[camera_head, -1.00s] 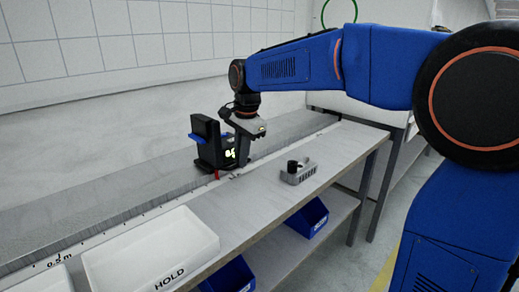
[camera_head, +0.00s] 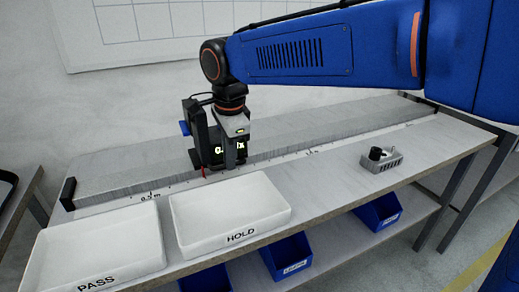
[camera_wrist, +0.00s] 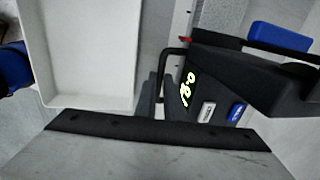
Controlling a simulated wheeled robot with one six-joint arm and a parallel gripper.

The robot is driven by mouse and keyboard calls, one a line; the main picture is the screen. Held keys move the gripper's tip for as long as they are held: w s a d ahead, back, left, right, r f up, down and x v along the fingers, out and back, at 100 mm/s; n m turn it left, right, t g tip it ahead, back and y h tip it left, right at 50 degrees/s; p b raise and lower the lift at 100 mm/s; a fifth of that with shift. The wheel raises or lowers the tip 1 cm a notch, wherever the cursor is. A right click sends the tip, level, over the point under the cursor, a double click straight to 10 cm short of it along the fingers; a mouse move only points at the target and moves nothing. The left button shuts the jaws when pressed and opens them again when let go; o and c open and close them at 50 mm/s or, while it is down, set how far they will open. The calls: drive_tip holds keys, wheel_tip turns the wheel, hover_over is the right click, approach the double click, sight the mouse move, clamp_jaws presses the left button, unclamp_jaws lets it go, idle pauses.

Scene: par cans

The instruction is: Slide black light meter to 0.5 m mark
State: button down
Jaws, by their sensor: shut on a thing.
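The black light meter (camera_head: 201,138) stands upright on the grey rail (camera_head: 110,178), with a blue part at its upper left and a lit display. Its red pointer (camera_head: 204,173) sits to the right of the 0.5 m mark (camera_head: 150,196) on the white scale. My gripper (camera_head: 233,150) points down at the meter's right side and is shut on it; the fingertips are partly hidden. In the wrist view the meter (camera_wrist: 225,75) shows its display, a white and a blue button, and the red pointer (camera_wrist: 184,40). The digits are hard to read.
The white HOLD tray (camera_head: 270,225) lies just in front of the meter, with the PASS tray (camera_head: 95,272) to its left. A small grey block with a black knob (camera_head: 381,160) is on the bench at right. Black end stops (camera_head: 68,193) close the rail.

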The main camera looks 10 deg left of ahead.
drive_tip(key=s+a, duration=0.2)
drive_tip(key=a, duration=0.2)
drive_tip(key=s+a, duration=0.3)
drive_tip(key=a, duration=0.1)
drive_tip(key=s+a, duration=0.3)
drive_tip(key=a, duration=0.1)
drive_tip(key=shift+a, duration=0.1)
drive_tip(key=c, duration=1.8)
unclamp_jaws()
drive_tip(key=shift+w, duration=0.1)
drive_tip(key=shift+c, duration=0.2)
drive_tip(key=shift+r, duration=0.1)
wheel_tip(320, 180, up, 17)
drive_tip(key=s+d, duration=0.1)
drive_tip(key=s, duration=0.1)
drive_tip(key=shift+s+d, duration=0.3)
drive_tip(key=shift+d, duration=0.05)
